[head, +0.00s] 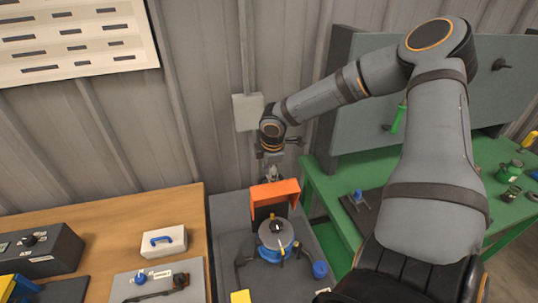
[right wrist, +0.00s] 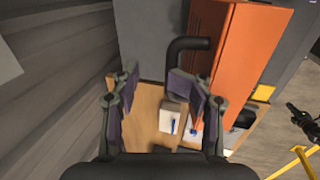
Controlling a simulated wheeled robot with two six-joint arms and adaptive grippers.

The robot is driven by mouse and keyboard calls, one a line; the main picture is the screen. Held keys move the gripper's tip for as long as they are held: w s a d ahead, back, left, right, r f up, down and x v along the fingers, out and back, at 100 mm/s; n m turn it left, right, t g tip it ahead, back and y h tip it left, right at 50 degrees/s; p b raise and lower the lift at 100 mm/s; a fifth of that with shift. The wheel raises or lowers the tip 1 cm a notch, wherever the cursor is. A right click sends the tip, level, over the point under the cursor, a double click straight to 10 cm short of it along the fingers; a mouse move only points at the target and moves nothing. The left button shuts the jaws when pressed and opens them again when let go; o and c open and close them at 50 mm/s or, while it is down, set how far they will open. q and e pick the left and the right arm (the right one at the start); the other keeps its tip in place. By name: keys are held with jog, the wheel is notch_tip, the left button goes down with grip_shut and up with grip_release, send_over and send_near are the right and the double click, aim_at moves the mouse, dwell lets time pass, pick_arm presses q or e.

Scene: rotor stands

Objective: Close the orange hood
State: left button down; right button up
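The orange hood (head: 275,191) stands raised behind a round grey-and-blue rotor unit (head: 277,236) in the head view. In the right wrist view the hood (right wrist: 238,65) fills the upper right, with a bent black handle (right wrist: 188,48) on its side. My right gripper (head: 272,168) is above and behind the hood, pointing down. In the right wrist view the right gripper (right wrist: 154,75) is open, its fingers apart with nothing held between them. The handle's lower end passes behind the right-hand finger; I cannot tell whether they touch.
A wooden bench (head: 100,215) at left carries a white case (head: 164,241) and a dark control box (head: 38,249). A green table (head: 455,205) with small parts stands at right. A wall with a grey box (head: 247,111) is close behind my right gripper.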

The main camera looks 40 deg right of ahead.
jog(key=p+v, duration=0.6)
dwell(0.3)
dwell(0.4)
jog(key=shift+s, duration=0.1)
